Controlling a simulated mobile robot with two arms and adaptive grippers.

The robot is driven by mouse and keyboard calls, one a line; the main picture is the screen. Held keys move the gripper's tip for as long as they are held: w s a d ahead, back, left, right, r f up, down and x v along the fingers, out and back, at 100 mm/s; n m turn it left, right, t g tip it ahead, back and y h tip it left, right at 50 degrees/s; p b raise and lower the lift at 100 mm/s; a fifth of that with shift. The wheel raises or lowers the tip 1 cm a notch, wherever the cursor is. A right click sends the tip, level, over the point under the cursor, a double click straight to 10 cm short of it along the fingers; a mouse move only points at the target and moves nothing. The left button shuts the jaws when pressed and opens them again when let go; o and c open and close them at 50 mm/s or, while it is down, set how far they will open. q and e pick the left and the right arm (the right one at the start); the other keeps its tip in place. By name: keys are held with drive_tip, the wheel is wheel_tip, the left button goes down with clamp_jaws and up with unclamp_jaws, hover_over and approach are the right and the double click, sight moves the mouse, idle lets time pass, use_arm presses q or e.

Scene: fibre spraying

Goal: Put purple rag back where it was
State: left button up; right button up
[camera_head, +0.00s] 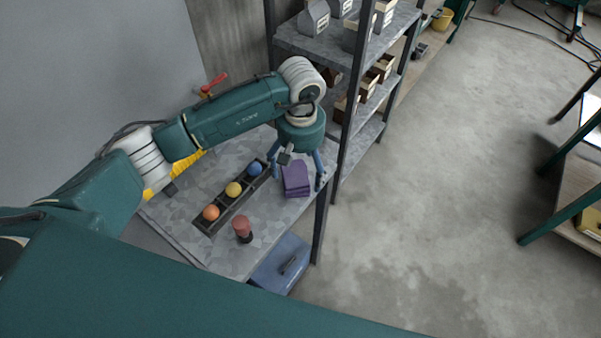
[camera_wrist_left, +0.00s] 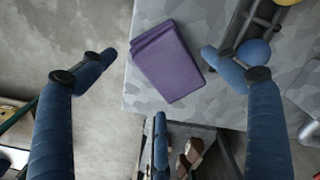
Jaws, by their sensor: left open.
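The purple rag (camera_head: 296,180) lies folded on the grey table (camera_head: 237,263) near its right edge. In the left wrist view the rag (camera_wrist_left: 167,62) shows between the spread fingers, toward the top. My left gripper (camera_head: 297,180) is open above and around the rag, its blue fingers apart on either side. It also shows open in the left wrist view (camera_wrist_left: 160,60), with no finger visibly touching the rag. My right gripper is in neither view.
A dark rack (camera_head: 209,225) with orange, yellow and blue balls sits left of the rag. A red-topped cylinder (camera_head: 242,228) stands near the front edge. A shelf unit (camera_head: 330,48) rises behind. A blue box (camera_head: 279,266) is below the table. Open floor lies right.

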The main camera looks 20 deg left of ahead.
sight(301, 174)
use_arm(q)
wheel_tip(301, 174, up, 10)
drive_tip(key=b, duration=0.3)
drive_tip(key=shift+f, duration=0.1)
idle(0.3)
